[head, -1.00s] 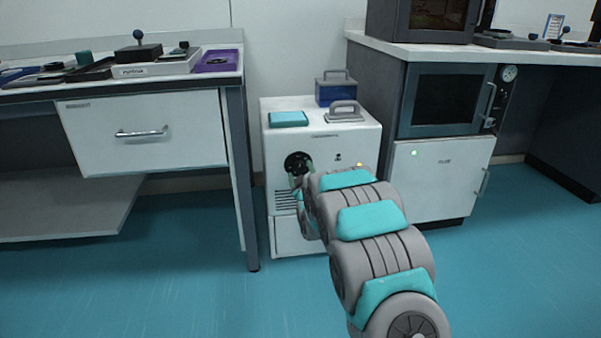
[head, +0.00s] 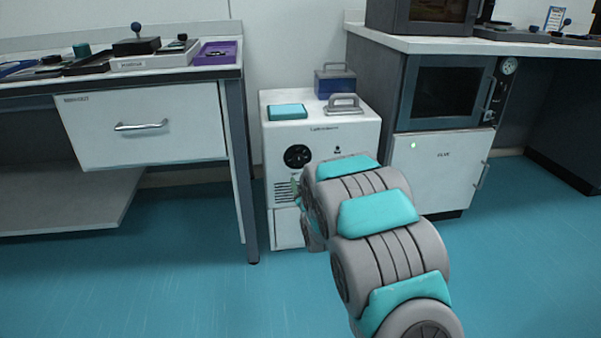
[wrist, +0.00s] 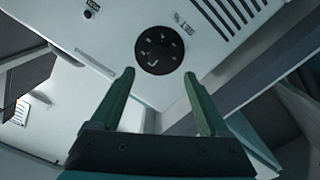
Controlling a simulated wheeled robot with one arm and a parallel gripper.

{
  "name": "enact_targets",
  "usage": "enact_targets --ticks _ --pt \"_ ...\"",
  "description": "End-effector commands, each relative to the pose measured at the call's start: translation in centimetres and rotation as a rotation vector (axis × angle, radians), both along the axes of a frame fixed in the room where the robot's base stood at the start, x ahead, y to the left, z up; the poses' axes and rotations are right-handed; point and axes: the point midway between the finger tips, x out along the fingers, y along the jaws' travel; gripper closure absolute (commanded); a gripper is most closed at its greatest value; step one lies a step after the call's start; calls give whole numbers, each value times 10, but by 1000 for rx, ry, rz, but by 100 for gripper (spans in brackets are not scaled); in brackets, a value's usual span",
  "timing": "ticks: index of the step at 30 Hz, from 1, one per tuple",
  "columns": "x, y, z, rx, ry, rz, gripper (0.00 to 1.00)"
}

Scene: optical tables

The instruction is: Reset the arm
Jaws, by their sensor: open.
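My gripper (wrist: 158,88) is open in the wrist view, with its two green fingers apart and nothing between them. Beyond the fingertips is the black round dial (wrist: 159,50) on the front of a white cabinet unit. The fingers look apart from the dial. In the head view my arm reaches forward to the front of the white unit (head: 345,133), and the dial (head: 298,157) shows uncovered above the arm's far end. The gripper itself is mostly hidden behind my arm there.
A teal pad (head: 287,111), a grey handled block (head: 344,105) and a blue box (head: 335,83) stand on the unit. A bench with a drawer (head: 142,130) is at left, a bench with an oven (head: 446,92) at right. Floor in front is clear.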

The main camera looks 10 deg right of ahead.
Motion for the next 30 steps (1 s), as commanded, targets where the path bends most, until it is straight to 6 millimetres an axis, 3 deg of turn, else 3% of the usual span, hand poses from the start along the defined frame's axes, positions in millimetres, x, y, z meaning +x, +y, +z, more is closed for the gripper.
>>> enact_targets --ticks 7,14,23,30 --pt "-20 -7 17 51 146 -26 21" --pt "-83 -16 30 158 449 -91 21" --pt "-214 -17 47 294 841 -197 21" --pt "-346 -11 68 382 1151 -300 21"
